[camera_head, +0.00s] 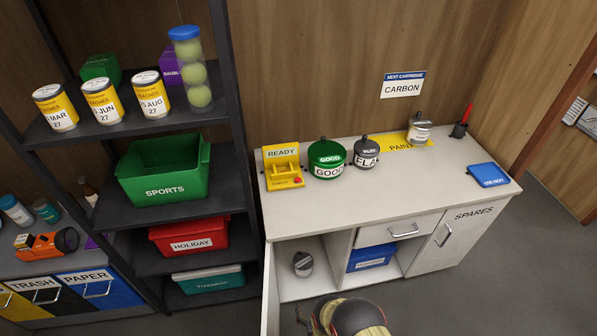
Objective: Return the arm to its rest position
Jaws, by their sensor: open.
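At the bottom edge, a rounded dark and tan shape with a thin red line appears to be part of my arm, in front of the open cabinet. My gripper's fingers cannot be made out in this view. The white workbench (345,205) stands just beyond the arm. Its lower left compartment is open, with the door (269,290) swung out towards me. A grey round canister (302,264) sits inside that compartment.
On the bench stand a yellow READY stand (283,168), a green GOOD pot (326,160), a dark FLAT pot (367,152), a grey canister (419,130) and a blue tray (488,175). A dark shelf with bins (164,172) stands left. Floor at right is clear.

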